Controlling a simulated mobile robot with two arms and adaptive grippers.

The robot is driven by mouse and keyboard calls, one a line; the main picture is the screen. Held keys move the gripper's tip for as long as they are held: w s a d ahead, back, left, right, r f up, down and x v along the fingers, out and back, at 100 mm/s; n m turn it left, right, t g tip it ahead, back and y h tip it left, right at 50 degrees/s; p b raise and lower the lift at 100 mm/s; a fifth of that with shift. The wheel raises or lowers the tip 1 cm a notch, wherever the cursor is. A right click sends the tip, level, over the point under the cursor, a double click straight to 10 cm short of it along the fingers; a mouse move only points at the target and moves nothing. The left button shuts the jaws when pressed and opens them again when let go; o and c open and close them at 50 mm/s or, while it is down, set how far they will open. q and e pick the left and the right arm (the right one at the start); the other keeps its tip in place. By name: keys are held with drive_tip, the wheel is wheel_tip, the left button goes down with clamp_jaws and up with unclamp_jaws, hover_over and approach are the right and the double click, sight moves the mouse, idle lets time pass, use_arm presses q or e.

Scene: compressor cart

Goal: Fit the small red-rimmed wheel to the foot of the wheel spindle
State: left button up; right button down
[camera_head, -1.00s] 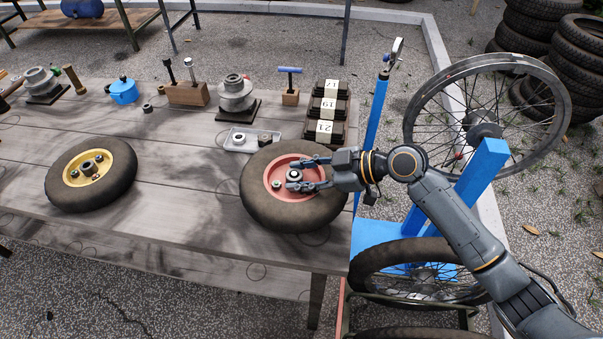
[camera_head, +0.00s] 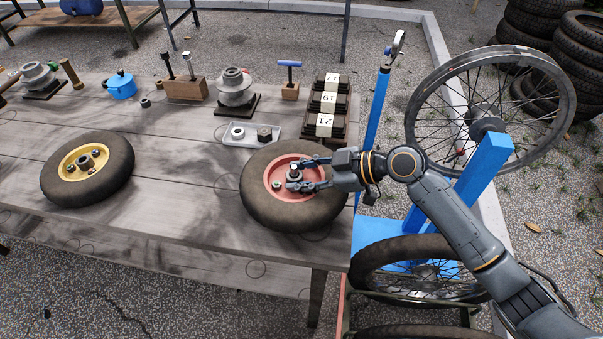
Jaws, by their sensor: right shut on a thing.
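The small red-rimmed wheel (camera_head: 275,203) lies flat on the right end of the workbench, its dark tyre around a red rim. My right gripper (camera_head: 297,173) reaches in from the right, low over the rim, and is shut on the wheel's central hub (camera_head: 294,169), one finger on each side. The fingers partly hide the hub and the right part of the rim. A yellow-rimmed wheel (camera_head: 112,184) lies flat at the left of the bench. I cannot make out the wheel spindle or its foot in this view. My left gripper is not in view.
Behind the red-rimmed wheel are a small tray (camera_head: 229,142), a stack of numbered boxes (camera_head: 312,104), a pulley on a stand (camera_head: 237,85) and a wooden block (camera_head: 187,91). A blue stand (camera_head: 487,160) with a spoked wheel (camera_head: 560,129) is at right. The bench is clear between the wheels.

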drive_tip(key=shift+f, duration=0.2)
drive_tip(key=shift+b, duration=0.3)
drive_tip(key=shift+f, duration=0.15)
drive_tip(key=c, duration=1)
unclamp_jaws()
drive_tip(key=o, duration=0.6)
drive_tip(key=shift+f, duration=0.2)
drive_tip(key=shift+v, duration=2.6)
drive_tip(key=shift+p+v, duration=0.3)
drive_tip(key=shift+v, duration=0.7)
